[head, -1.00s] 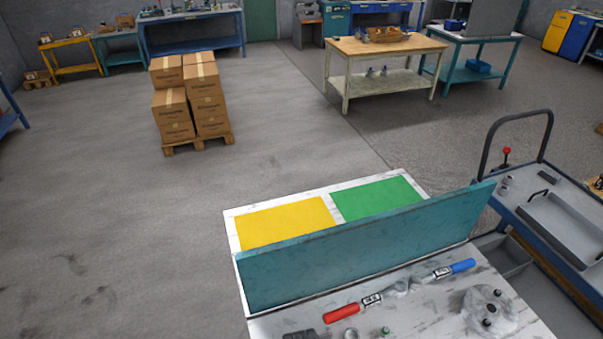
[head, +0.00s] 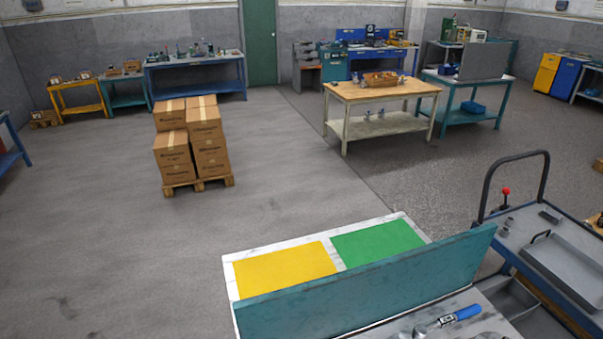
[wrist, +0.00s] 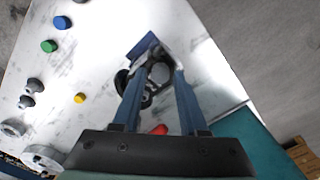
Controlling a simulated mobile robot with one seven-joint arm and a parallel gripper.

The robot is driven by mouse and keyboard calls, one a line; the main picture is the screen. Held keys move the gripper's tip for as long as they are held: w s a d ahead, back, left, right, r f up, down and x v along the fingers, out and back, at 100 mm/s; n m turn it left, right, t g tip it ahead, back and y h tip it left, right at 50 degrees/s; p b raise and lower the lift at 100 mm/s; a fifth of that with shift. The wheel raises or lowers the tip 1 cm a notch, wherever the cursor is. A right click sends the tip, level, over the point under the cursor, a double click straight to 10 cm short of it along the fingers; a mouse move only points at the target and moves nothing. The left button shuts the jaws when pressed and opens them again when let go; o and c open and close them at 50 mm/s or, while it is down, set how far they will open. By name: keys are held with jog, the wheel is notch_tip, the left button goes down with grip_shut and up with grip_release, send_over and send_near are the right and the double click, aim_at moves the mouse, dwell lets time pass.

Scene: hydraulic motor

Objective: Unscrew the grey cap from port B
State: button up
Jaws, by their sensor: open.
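In the wrist view the blue fingers of my gripper (wrist: 157,76) are open, with a grey round part (wrist: 159,73) showing between their tips. I cannot tell whether it is the grey cap on port B, or whether the fingers touch it. Dark round parts (wrist: 122,81), seemingly of the motor, show beside the left finger. The fingers hide much of this area. My gripper is not in the head view, where only a sliver of what seems to be the motor (head: 487,336) shows at the bottom edge.
A green cap (wrist: 48,46), a blue one (wrist: 62,22) and a yellow one (wrist: 79,97) lie left on the white bench. A red handle (wrist: 160,129) lies between the fingers' bases. A cart (head: 560,235) stands right.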

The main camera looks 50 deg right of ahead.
jog(key=m+p, duration=0.1)
jog(key=m, duration=0.5)
jog(key=shift+w+r, duration=0.1)
jog(key=m, duration=0.4)
jog(key=shift+c, duration=0.3)
dwell(0.3)
grip_shut()
dwell(0.3)
jog(key=n, duration=0.5)
jog(key=shift+p, duration=0.3)
